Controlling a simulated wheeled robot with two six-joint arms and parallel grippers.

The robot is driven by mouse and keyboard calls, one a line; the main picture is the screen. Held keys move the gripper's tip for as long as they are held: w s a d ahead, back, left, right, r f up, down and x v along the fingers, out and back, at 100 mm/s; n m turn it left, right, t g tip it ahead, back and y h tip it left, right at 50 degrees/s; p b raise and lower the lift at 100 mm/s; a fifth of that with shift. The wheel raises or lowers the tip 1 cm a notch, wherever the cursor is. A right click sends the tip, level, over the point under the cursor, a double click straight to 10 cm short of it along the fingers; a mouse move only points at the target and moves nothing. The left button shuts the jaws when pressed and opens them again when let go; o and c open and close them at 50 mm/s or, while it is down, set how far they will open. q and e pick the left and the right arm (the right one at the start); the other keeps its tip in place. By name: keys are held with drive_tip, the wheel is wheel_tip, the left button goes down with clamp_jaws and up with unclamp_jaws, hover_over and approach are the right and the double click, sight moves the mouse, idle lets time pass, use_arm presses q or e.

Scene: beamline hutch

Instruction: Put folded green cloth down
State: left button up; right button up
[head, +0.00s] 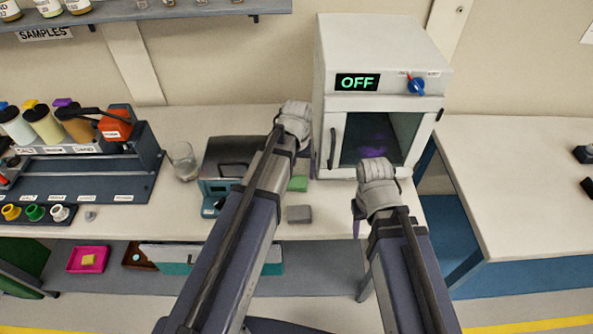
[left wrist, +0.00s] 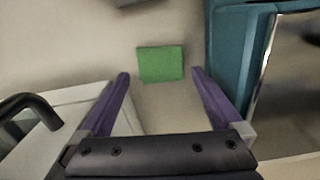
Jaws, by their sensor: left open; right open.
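The folded green cloth (head: 298,184) lies on the bench between the teal-and-black device and the white cabinet. In the left wrist view the green cloth (left wrist: 161,64) lies flat on the pale surface, ahead of and between the two purple fingers. My left gripper (left wrist: 160,95) is open, with nothing between its fingers. In the head view, the left arm's wrist hides the left fingertips. My right gripper (head: 358,220) is open in front of the white cabinet, its purple fingers mostly hidden by its own wrist.
The white cabinet (head: 385,55) reads OFF and has a dark window. The teal-and-black device (head: 222,165) and a glass (head: 184,160) stand to the left. A grey block (head: 299,214) lies near the bench's front edge. The right table (head: 520,170) is mostly clear.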

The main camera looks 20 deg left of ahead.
sight(296, 182)
use_arm(q)
wheel_tip(296, 182, up, 4)
drive_tip(key=p, duration=0.3)
drive_tip(key=shift+r, duration=0.15)
drive_tip(key=s+d+m+y, duration=0.1)
drive_tip(key=s+d+m, duration=0.5)
drive_tip(key=s+d, duration=0.4)
drive_tip(key=s, duration=0.4)
drive_tip(key=shift+s+d, duration=0.25)
use_arm(e)
wheel_tip(296, 182, up, 4)
drive_tip(key=shift+r, duration=0.1)
